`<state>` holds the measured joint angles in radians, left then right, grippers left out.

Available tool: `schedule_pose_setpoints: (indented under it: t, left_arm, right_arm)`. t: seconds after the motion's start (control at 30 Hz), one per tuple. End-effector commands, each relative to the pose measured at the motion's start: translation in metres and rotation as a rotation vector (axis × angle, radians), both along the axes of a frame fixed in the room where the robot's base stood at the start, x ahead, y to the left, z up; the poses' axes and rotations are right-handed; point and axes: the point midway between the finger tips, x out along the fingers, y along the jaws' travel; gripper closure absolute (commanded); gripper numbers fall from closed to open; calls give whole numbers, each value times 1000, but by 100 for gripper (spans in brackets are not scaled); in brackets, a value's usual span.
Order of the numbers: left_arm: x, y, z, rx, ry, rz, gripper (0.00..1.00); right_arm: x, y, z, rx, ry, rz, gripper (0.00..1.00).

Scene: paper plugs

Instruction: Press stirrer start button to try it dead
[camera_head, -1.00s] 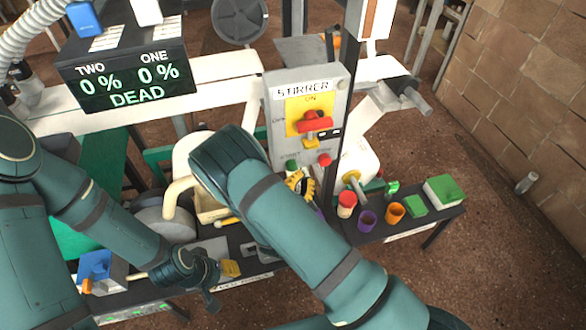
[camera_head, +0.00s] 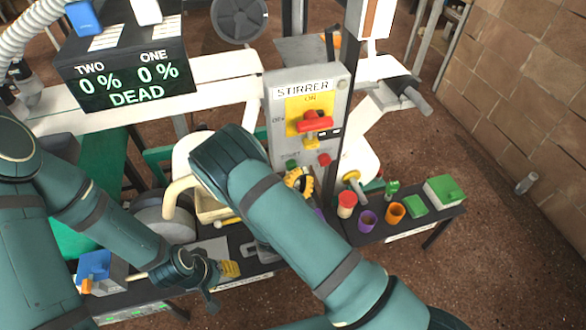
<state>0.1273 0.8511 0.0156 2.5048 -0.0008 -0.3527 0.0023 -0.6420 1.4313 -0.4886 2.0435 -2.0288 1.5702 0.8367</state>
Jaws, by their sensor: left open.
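The grey stirrer panel (camera_head: 275,125) stands upright at centre. Its dark green button (camera_head: 292,163), under a small blurred label, sits low on the left, with a red button (camera_head: 324,159) to its right. Above them a red switch handle (camera_head: 316,123) lies across a yellow plate, with a yellow piece (camera_head: 312,144) below it. My left gripper (camera_head: 214,284) is open at the lower left, over the dark bench and well below the panel.
A display box (camera_head: 128,82) reads TWO 0%, ONE 0%, DEAD. A yellow notched ring (camera_head: 298,182) is just below the green button. A red-topped jar (camera_head: 347,204), purple cup (camera_head: 368,220), orange cup (camera_head: 395,212) and green blocks stand on the right bench.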

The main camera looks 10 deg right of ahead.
Motion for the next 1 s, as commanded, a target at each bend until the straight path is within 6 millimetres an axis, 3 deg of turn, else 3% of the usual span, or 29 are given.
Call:
schedule_pose_setpoints:
  t: [1.0]
  left_arm:
    - [0, 0, -2, 0, 0, 0, 53]
  right_arm:
    - [9, 0, 0, 0, -1, 1, 100]
